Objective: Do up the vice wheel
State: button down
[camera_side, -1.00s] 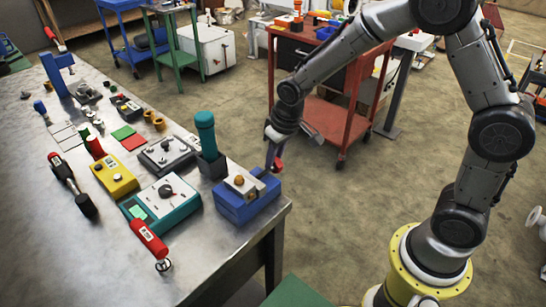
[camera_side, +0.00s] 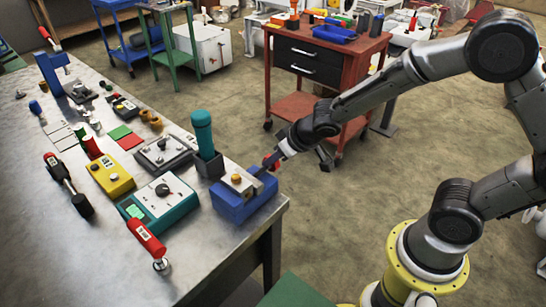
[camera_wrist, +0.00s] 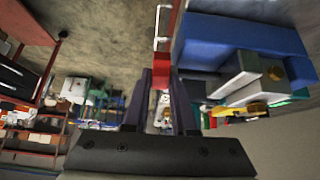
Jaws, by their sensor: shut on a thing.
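The blue vice (camera_side: 246,202) sits at the near right corner of the metal bench, with grey metal jaws and a yellow-gold round piece on top. It also shows at the upper right of the wrist view (camera_wrist: 235,42). Its red wheel (camera_side: 269,161) is at the vice's far right side, mostly hidden by my gripper; in the wrist view it shows as a red edge-on strip (camera_wrist: 176,32). My gripper (camera_side: 273,163) reaches in from the right. In the wrist view its two dark fingers (camera_wrist: 163,78) are closed around the lower red part.
A dark holder with a teal-handled tool (camera_side: 203,135) stands close behind the vice. A teal box with a dial (camera_side: 160,197) and a red-handled tool (camera_side: 147,238) lie to its left. A red cart (camera_side: 325,70) stands behind my arm. The floor right of the bench is open.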

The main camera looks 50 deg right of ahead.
dwell(0.6)
jog(key=c, duration=0.7)
grip_release()
jog(key=shift+s+r, duration=0.1)
jog(key=v, duration=1.3)
jog(key=shift+s, duration=0.45)
